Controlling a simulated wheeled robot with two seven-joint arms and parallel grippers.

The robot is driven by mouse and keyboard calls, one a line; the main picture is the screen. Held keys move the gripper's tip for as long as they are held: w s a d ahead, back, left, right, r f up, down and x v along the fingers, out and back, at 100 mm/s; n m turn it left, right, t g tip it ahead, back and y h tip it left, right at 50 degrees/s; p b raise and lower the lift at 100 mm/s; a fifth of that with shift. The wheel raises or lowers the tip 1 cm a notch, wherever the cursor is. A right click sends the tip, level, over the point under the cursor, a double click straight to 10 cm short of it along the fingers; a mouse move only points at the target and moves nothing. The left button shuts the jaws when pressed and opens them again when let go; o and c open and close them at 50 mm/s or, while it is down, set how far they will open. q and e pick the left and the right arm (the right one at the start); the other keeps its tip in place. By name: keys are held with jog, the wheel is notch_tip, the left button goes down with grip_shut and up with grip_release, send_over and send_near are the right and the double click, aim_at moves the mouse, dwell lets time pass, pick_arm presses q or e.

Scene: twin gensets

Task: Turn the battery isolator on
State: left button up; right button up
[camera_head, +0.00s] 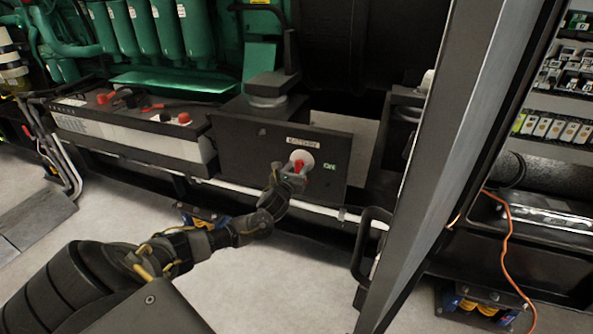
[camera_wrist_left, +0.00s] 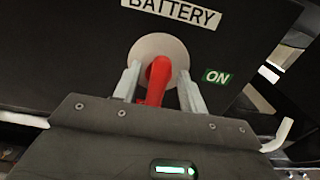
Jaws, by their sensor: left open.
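The battery isolator is a red handle (camera_head: 299,165) on a pale round base (camera_head: 303,157), set in a dark panel (camera_head: 253,150) under a "BATTERY" label (camera_head: 303,143). A green "ON" label (camera_head: 329,167) is to its right. My left gripper (camera_head: 293,172) is at the handle. In the left wrist view the red handle (camera_wrist_left: 158,80) stands between my two open fingers (camera_wrist_left: 158,88), one on each side. Whether either finger touches it I cannot tell. The handle's lower end is hidden behind the gripper body. My right gripper is not in view.
A battery (camera_head: 130,140) with red and black terminals stands left of the panel. A green engine (camera_head: 150,40) is behind. A grey upright post (camera_head: 455,150) and a black handle (camera_head: 368,245) are to the right. The floor (camera_head: 280,270) in front is mostly clear.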

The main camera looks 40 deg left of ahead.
pick_arm(q)
grip_shut()
dwell(0.3)
